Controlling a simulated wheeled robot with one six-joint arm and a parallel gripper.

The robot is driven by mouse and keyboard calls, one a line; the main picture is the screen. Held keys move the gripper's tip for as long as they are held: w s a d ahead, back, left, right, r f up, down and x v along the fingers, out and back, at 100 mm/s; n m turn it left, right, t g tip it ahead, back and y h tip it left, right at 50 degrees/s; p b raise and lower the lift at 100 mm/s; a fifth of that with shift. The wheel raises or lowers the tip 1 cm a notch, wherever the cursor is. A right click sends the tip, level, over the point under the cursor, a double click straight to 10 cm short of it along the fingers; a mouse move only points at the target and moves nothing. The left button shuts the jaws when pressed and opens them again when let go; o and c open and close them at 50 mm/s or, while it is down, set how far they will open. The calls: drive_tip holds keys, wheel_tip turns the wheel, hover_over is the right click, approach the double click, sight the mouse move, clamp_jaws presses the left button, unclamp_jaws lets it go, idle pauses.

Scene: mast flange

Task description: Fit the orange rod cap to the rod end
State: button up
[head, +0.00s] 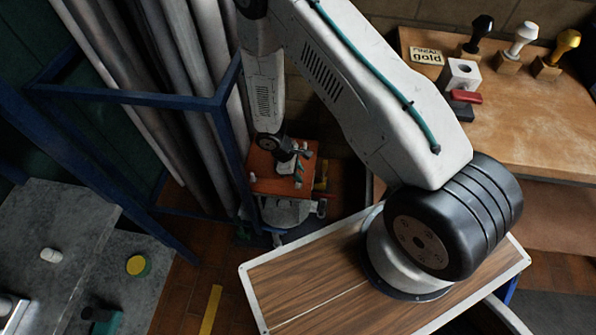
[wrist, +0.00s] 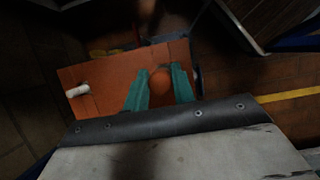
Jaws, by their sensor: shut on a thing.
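My gripper (wrist: 160,90) has its teal fingers shut on the orange rod cap (wrist: 160,86), a rounded orange thing between the fingertips in the wrist view. In the head view my gripper (head: 299,165) is small and far off, over an orange board (head: 263,182), and the cap cannot be made out there. The board also shows below the fingers in the wrist view (wrist: 108,82). Whether the cap touches the board is unclear. I cannot clearly pick out the rod end in either view.
A small white cylinder (wrist: 77,90) is at the board's left in the wrist view. Long grey tubes (head: 198,80) lean in a blue frame (head: 140,97), close left of my arm. A wooden bench (head: 530,115) with stamps stands right; a grey table (head: 60,215) stands left.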

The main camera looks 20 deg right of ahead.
drive_tip(key=shift+f, duration=1.9)
drive_tip(key=o, duration=1)
drive_tip(key=shift+o, duration=0.2)
drive_tip(key=shift+r, duration=0.15)
drive_tip(key=v, duration=0.7)
drive_tip(key=shift+r, duration=0.3)
drive_tip(key=shift+w+a, duration=0.1)
